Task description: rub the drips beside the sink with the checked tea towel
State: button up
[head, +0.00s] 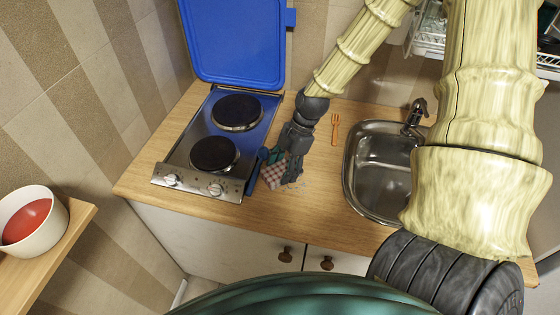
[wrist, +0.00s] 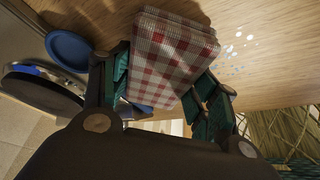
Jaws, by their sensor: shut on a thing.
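The red-and-white checked tea towel (head: 272,175) is a folded pad held between the fingers of my gripper (head: 287,169), low over the wooden counter between the hob and the sink. In the wrist view the towel (wrist: 175,48) sits between the green finger pads of my gripper (wrist: 163,88). I cannot tell whether it touches the counter. The drips (wrist: 238,42) are several small pale spots on the wood just right of the towel in the wrist view. In the head view the drips (head: 303,185) lie right of my gripper, partly hidden by it. The steel sink (head: 372,188) is farther right.
The two-plate hob (head: 178,171) stands left with its blue lid (head: 235,45) raised. A blue spoon-like utensil (head: 255,174) lies between hob and towel. A bowl (head: 45,232) stands on a shelf far left.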

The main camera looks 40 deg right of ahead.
aim_at(311, 184)
jog(key=shift+s+d+p, duration=0.5)
jog(key=shift+s+d, duration=0.55)
jog(key=shift+d, duration=0.05)
jog(key=shift+s+d+p, duration=0.1)
jog(key=shift+s+p, duration=0.3)
jog(key=shift+s, duration=0.05)
jog(key=shift+s+d+f+p, duration=0.1)
jog(key=shift+s+d+p, duration=0.45)
jog(key=shift+s+d, duration=0.3)
jog(key=shift+s+d+p, duration=0.6)
jog(key=shift+s+p, duration=0.1)
jog(key=shift+s, duration=0.05)
jog(key=shift+s+d+p, duration=0.55)
jog(key=shift+s+p, duration=0.1)
jog(key=shift+s, duration=0.1)
jog(key=shift+w+f, duration=0.1)
jog(key=shift+w, duration=0.05)
